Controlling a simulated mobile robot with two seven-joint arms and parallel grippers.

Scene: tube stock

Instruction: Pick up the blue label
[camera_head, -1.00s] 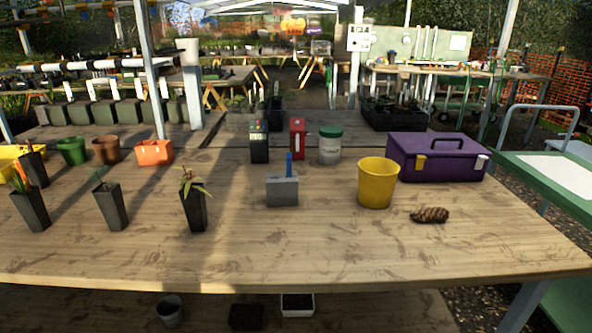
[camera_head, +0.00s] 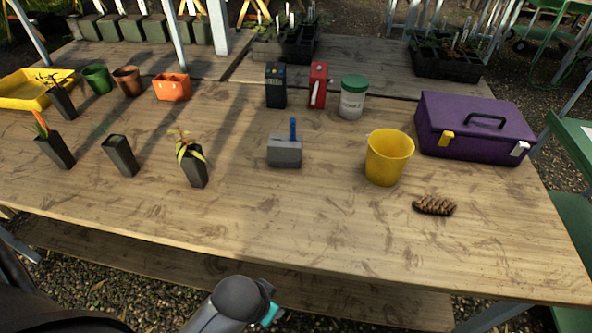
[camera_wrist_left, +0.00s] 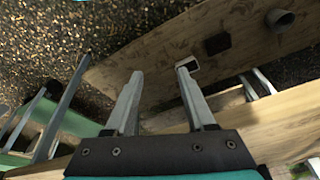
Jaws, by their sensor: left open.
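The blue label (camera_head: 293,128) stands upright in a small grey block (camera_head: 285,152) near the middle of the wooden table in the head view. In the left wrist view my left gripper (camera_wrist_left: 160,75) is open and empty, its two fingers apart. It points down past the table toward the gravel and a lower shelf. The label does not show in that view. In the head view part of my left arm (camera_head: 235,305) shows at the bottom, below the table's front edge and well away from the label. My right gripper is not in view.
A yellow pot (camera_head: 388,158), a pine cone (camera_head: 434,206) and a purple toolbox (camera_head: 474,127) are to the right. A white jar (camera_head: 352,104), red box (camera_head: 318,86) and dark box (camera_head: 276,90) stand behind. Dark plant pots (camera_head: 192,168) stand left. The table front (camera_head: 290,220) is clear.

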